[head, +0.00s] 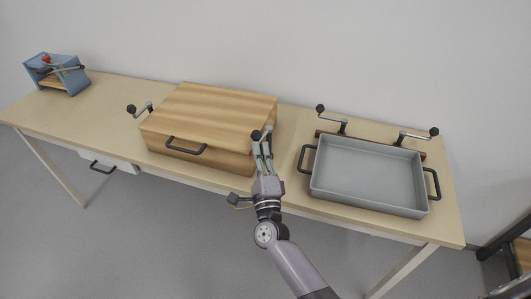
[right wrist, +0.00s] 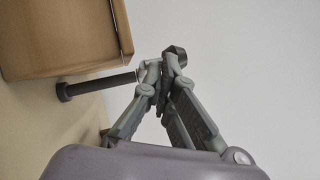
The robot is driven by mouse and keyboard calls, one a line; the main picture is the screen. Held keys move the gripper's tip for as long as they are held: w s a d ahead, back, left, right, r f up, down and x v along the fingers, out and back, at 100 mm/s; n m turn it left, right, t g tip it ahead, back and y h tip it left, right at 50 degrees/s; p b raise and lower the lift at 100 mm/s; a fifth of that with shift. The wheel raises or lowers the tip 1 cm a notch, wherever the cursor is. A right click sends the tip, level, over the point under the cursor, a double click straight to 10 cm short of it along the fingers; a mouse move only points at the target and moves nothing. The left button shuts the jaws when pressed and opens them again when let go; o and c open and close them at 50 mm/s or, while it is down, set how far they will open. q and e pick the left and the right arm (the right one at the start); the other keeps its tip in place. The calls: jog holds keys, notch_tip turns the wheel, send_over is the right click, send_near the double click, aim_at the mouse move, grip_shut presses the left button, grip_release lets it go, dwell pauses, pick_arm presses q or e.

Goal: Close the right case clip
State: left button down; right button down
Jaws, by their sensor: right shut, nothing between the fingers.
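The wooden case (head: 205,112) sits shut-looking on the table, with a dark handle (head: 186,146) on its front. The right case clip is at the case's right side, partly hidden by my right gripper; a dark knob (head: 256,135) shows beside the fingertips. In the right wrist view a dark rod with a flat end (right wrist: 100,84) lies beside the case (right wrist: 60,35) and runs toward the fingertips. My right gripper (head: 263,138) is shut and empty, its fingertips (right wrist: 168,62) close to this hardware; I cannot tell whether they touch it. My left gripper is not in view.
The left clip (head: 142,108) stands at the case's left side. A grey tray (head: 370,180) with side handles lies to the right, with two crank-like clamps (head: 343,127) (head: 405,136) behind it. A blue stand (head: 68,80) is at the far left. Bare table (head: 100,115) lies between.

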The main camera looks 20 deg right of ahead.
jog(key=shift+w+a, duration=0.35)
jog(key=shift+a, duration=0.1)
jog(key=shift+w+a, duration=0.1)
jog(key=shift+a, duration=0.05)
dwell(1.6)
dwell(0.6)
